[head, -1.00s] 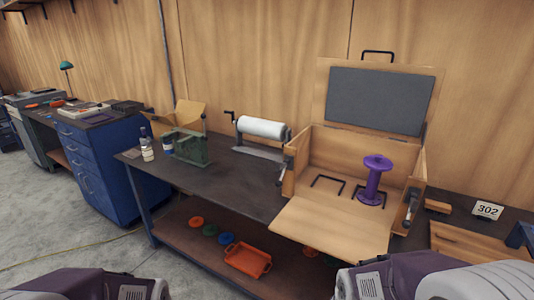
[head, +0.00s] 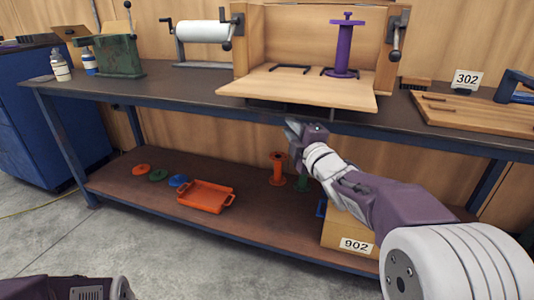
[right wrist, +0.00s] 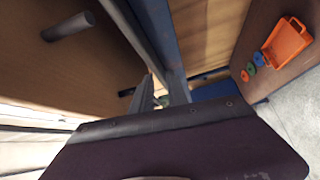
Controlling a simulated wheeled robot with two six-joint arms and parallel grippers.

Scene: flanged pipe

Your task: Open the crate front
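The wooden crate (head: 249,45) stands on the workbench with its front panel (head: 300,84) folded down and lying out flat over the bench's front edge. Dark bits, perhaps a handle, show under the panel's near edge. A purple spool (head: 345,45) stands upright inside the crate. The latch (head: 396,37) on the crate's right side hangs free of the front. My right gripper (head: 296,131) is just below and in front of the panel, apparently empty; its opening is unclear. In the right wrist view the wooden surface at upper left looks like the panel's underside (right wrist: 60,75). My left gripper is out of view.
The workbench edge (head: 190,111) runs just behind my right gripper. The lower shelf (head: 130,200) holds an orange tray (head: 205,196), an orange spool (head: 277,168) and a box marked 902 (head: 345,236). A roll holder (head: 203,32) and a green machine (head: 118,52) stand left of the crate.

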